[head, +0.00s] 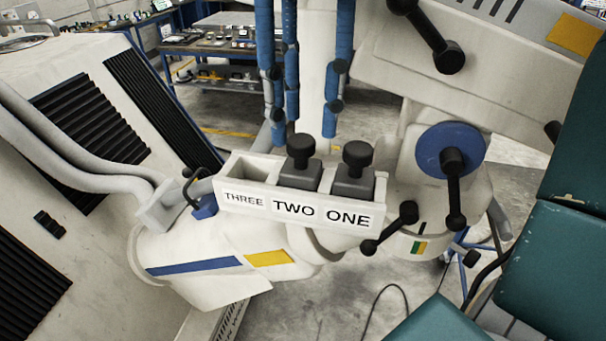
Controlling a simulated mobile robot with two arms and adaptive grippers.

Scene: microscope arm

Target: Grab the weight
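Two dark grey weights with round black knobs sit upright in a white three-slot holder (233,176). One weight (301,165) stands in the slot labelled TWO. The other weight (354,176) stands in the slot labelled ONE. The slot labelled THREE, at the left, looks empty. The lower parts of both weights are hidden by the holder's front wall. I cannot make out either of my grippers in the head view, and nothing is seen touching the weights.
The holder is on the white microscope arm (205,262). Black levers and a blue disc (436,149) stand to its right, and blue hoses (270,60) hang behind. Teal cushions (550,256) fill the lower right. A large white cabinet (85,90) stands left.

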